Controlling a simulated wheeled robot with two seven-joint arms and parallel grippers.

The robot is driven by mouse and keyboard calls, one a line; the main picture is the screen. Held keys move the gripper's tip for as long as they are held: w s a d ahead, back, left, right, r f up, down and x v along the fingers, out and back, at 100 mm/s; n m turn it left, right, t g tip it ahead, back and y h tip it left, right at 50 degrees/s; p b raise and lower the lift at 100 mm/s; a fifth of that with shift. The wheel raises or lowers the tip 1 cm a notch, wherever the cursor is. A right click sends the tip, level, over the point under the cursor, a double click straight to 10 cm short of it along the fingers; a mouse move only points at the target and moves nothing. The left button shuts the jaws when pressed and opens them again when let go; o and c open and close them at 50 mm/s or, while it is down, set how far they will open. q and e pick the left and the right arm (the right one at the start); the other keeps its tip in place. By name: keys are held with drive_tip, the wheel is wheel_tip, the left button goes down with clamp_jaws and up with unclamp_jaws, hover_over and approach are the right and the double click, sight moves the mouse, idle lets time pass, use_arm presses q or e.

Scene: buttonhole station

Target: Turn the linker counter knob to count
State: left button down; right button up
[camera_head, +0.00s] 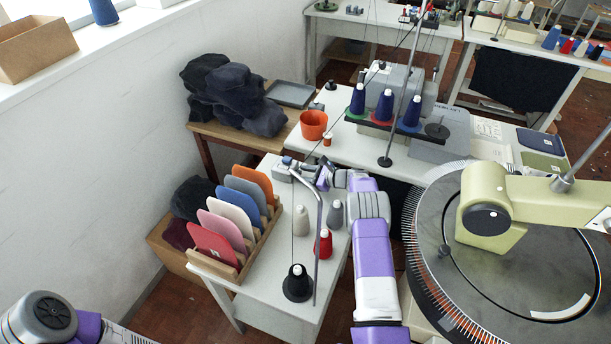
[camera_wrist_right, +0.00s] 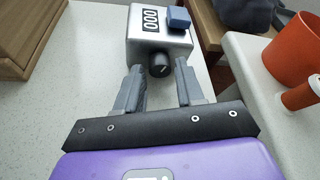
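The linker counter is a small silver box (camera_wrist_right: 184,42) with a display reading 000 and a blue block or button on top. Its black knob (camera_wrist_right: 160,65) with a white pointer line is on the face toward me in the right wrist view. My right gripper (camera_wrist_right: 159,74) is open, its two grey fingers on either side of the knob, with gaps between fingers and knob. My left gripper is not in view; only part of the left arm shows.
The small white table (camera_head: 252,294) holds a rack of coloured panels (camera_head: 240,222), thread cones and a thin metal stand. An orange pot (camera_head: 313,125) stands on the neighbouring table. A large round linking machine (camera_head: 520,240) is at the right.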

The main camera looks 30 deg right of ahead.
clamp_jaws()
drive_tip(key=shift+n+b, duration=0.5)
drive_tip(key=shift+b, duration=0.3)
unclamp_jaws()
drive_tip(key=shift+s, duration=0.1)
drive_tip(key=p+v, duration=0.1)
drive_tip(key=v, duration=0.6)
drive_tip(key=shift+s+r, duration=0.1)
drive_tip(key=shift+s, duration=0.15)
